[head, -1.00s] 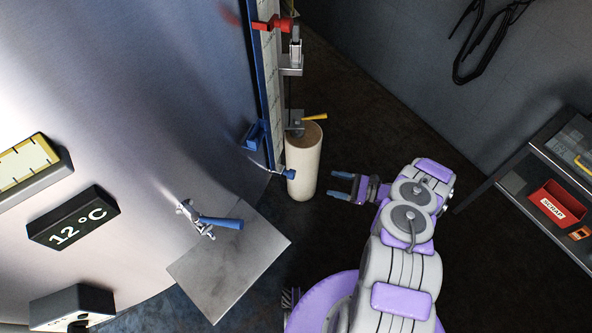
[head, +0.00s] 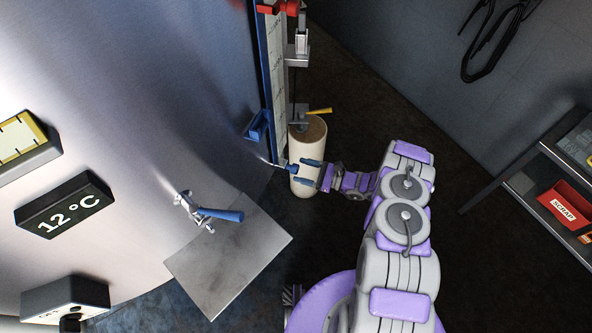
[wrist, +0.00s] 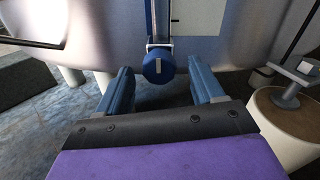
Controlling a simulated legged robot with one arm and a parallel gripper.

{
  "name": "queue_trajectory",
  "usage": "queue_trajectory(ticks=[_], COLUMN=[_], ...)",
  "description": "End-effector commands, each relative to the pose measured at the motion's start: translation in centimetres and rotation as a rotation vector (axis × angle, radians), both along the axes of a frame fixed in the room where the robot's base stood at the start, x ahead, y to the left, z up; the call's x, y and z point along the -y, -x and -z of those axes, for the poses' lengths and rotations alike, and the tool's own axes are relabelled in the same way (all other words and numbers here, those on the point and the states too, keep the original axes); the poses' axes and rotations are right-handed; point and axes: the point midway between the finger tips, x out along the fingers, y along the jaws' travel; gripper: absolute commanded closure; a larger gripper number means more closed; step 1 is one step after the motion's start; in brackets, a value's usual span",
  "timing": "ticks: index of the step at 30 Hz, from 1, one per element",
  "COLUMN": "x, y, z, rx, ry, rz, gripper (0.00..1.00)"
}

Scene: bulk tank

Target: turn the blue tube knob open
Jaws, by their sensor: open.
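The blue tube knob (wrist: 158,68) is a round blue knob with a pale bar mark on its face, at the foot of the blue-edged gauge board. In the wrist view it sits beyond and between my fingertips, near the middle. In the head view the knob (head: 292,168) shows at the lower end of the board, close to my fingers. My gripper (head: 311,173) is open; its two blue fingers point left at the knob. In the wrist view my gripper (wrist: 162,82) shows a clear gap around the knob, with no visible contact.
A cream cylinder (head: 307,186) with a yellow-handled valve (head: 318,111) stands just beside the knob. The tank (head: 130,120) fills the left. A blue-handled tap (head: 220,214) sits above a metal plate (head: 225,265). A shelf with a red scrap bin (head: 562,207) stands right.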

Motion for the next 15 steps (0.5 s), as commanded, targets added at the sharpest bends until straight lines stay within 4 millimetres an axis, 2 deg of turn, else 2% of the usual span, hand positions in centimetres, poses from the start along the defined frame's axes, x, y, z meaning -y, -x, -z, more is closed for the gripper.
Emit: queue_trajectory(ticks=[6,15], x=[-2.5,-3.0], y=[-0.7,-0.9], z=[0.1,0.1], rx=[-0.001,-0.001], ry=[0.001,0.001], rz=[-0.001,0.001], gripper=[0.33,0.33])
